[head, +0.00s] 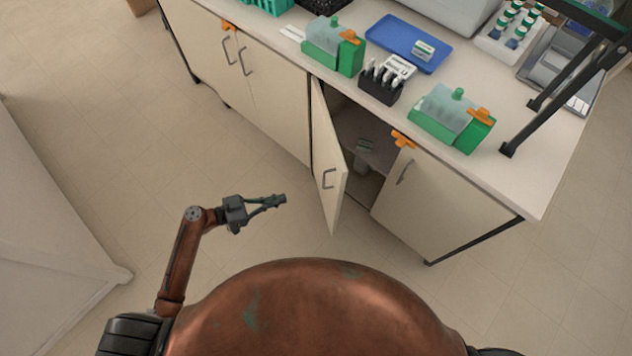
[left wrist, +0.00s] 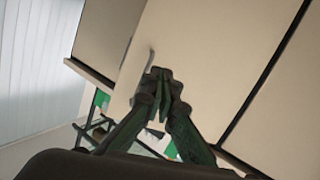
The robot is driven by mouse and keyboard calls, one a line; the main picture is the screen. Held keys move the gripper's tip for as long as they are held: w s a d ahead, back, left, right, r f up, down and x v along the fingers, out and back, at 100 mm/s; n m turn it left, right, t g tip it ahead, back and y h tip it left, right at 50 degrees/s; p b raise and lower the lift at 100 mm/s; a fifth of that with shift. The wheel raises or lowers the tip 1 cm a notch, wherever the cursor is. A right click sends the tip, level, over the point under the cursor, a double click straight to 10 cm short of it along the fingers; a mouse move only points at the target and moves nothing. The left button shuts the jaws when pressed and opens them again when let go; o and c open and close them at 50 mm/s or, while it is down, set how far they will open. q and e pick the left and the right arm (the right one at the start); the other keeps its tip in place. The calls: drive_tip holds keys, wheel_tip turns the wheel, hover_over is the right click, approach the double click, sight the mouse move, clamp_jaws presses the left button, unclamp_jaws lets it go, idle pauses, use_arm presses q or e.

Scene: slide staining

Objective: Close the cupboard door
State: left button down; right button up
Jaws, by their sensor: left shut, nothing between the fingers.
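The cupboard door (head: 328,158) stands ajar below the bench, hinged at its left side and swung out toward me. It has a grey handle (head: 328,178) near its free edge. Behind it the cupboard's dark inside (head: 362,135) shows, with small items on a shelf. My left gripper (head: 281,200) is shut and empty, left of the open door and apart from it in the head view. In the left wrist view the shut fingertips (left wrist: 162,74) appear in front of a pale panel with a handle. My right gripper is not in view.
The bench top (head: 520,185) carries green-and-clear boxes (head: 440,115), a blue tray (head: 408,43), a black rack (head: 380,85) and bottles. Closed cupboard doors (head: 262,90) lie to the left, another (head: 440,200) to the right. The floor (head: 110,130) is clear.

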sight(337, 183)
use_arm(q)
drive_tip(key=s+d+r+m+g+h, duration=0.1)
drive_tip(key=d+r+m+h, duration=0.15)
drive_tip(key=r, duration=0.55)
drive_tip(key=shift+m, duration=0.25)
drive_tip(key=x, duration=1.3)
drive_tip(key=shift+s+d+f, duration=0.1)
drive_tip(key=shift+f, duration=0.25)
drive_tip(key=shift+d, duration=0.45)
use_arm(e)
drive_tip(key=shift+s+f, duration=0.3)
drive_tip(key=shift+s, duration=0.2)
use_arm(q)
drive_tip(key=shift+d, duration=0.1)
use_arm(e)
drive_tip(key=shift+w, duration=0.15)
